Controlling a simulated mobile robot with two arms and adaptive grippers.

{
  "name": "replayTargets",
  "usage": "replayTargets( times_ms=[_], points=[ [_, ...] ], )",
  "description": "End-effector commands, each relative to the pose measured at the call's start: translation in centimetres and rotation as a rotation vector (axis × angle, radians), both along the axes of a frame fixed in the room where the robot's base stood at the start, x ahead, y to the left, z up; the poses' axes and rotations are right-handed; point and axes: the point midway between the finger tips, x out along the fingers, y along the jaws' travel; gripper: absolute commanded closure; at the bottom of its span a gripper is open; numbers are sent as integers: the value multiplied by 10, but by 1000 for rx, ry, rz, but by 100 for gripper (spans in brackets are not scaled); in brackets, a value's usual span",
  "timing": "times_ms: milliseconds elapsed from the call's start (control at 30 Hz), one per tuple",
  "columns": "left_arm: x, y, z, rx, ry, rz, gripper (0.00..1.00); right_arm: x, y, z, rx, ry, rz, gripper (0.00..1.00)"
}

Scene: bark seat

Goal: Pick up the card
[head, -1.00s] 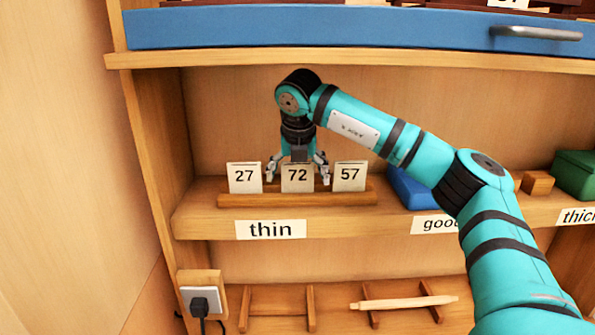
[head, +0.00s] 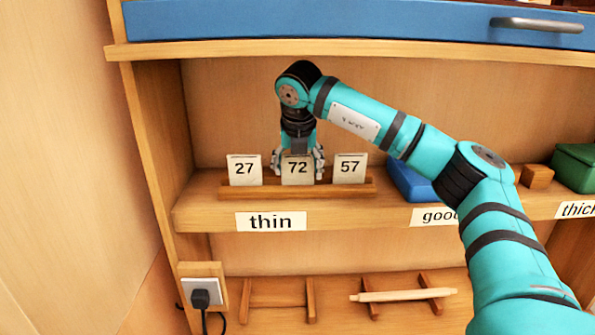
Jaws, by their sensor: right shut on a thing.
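Three white cards stand upright in a wooden holder (head: 297,192) on the shelf above the "thin" label. They are card 27 (head: 244,170) at left, card 72 (head: 297,171) in the middle and card 57 (head: 350,169) at right. My right gripper (head: 298,163) comes down from above, with a finger at each side edge of card 72, and is shut on it. The card still stands in the holder's line, level with its neighbours. My left gripper is not in view.
The "thin" label (head: 271,221) is on the shelf's front edge. A blue box (head: 408,183), a small wooden block (head: 537,176) and a green box (head: 574,168) stand to the right. A blue drawer front (head: 300,25) is above. A side wall closes the left.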

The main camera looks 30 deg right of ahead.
Motion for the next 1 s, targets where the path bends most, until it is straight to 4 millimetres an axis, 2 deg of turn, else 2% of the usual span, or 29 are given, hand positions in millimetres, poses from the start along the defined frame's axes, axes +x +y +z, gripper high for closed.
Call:
replayTargets(
  times_ms=[200,367,567,800,1000],
  points=[
    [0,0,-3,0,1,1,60,0,0,2,0,0,-1,43],
    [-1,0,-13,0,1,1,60,1,0,12,1,-3,1,44],
    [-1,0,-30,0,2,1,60,-27,16,11,-2,-2,5,44],
    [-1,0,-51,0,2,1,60,-68,42,11,-1,-3,5,44],
    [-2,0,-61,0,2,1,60,-102,62,13,-3,-4,4,44]
  ],
)
